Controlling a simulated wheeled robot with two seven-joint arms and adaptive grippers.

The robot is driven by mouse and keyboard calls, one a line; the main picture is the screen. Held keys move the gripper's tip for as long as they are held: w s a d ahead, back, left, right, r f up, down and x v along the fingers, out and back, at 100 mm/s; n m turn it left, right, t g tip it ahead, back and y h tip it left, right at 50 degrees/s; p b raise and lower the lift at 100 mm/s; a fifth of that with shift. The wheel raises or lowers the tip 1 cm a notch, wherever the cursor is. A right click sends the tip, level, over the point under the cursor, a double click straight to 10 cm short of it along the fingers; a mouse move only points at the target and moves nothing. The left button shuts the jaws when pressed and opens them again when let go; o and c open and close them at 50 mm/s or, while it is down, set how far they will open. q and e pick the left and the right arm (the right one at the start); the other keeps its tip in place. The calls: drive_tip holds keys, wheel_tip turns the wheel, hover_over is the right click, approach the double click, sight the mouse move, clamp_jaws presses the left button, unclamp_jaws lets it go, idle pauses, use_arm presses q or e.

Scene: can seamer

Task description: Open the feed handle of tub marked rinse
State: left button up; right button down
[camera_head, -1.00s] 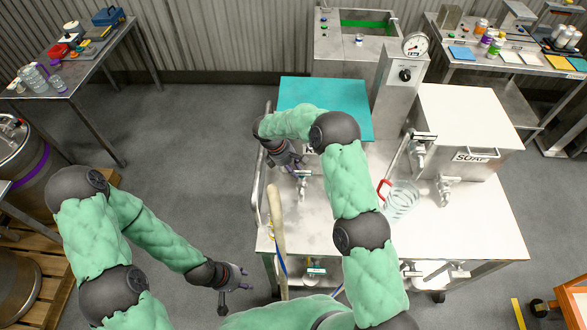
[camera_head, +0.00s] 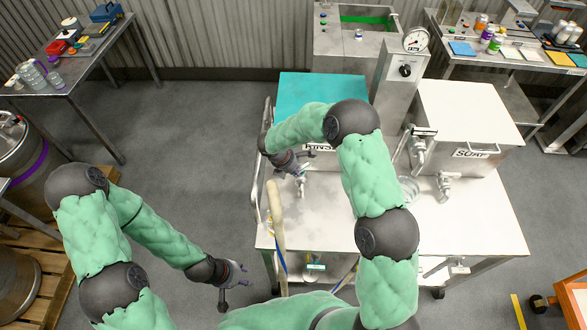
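The tub with the teal lid (camera_head: 300,92) stands at the back left of the metal cart. My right arm crosses its front and covers most of its label (camera_head: 318,147), so the word is only partly visible. A metal tap (camera_head: 302,184) sticks out below that label. My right gripper (camera_head: 309,161) is just above and beside this tap, in front of the tub; no grip on the tap can be made out. Its fingers are small and dark, so their opening is unclear. My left gripper (camera_head: 246,275) is open and empty, low, left of the cart.
A white-lidded tub labelled SOAK (camera_head: 471,154) with its own tap (camera_head: 446,184) stands at the right. A gauge post (camera_head: 399,85) rises between the tubs. A clear vessel (camera_head: 408,190) is partly behind my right arm.

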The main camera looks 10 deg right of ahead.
drive_tip(key=shift+s+n, duration=0.1)
drive_tip(key=shift+n, duration=0.3)
drive_tip(key=c, duration=1.1)
unclamp_jaws()
drive_tip(key=shift+c, duration=0.2)
drive_tip(key=v, duration=1.2)
drive_tip(key=shift+s, duration=0.2)
drive_tip(key=shift+d, duration=0.1)
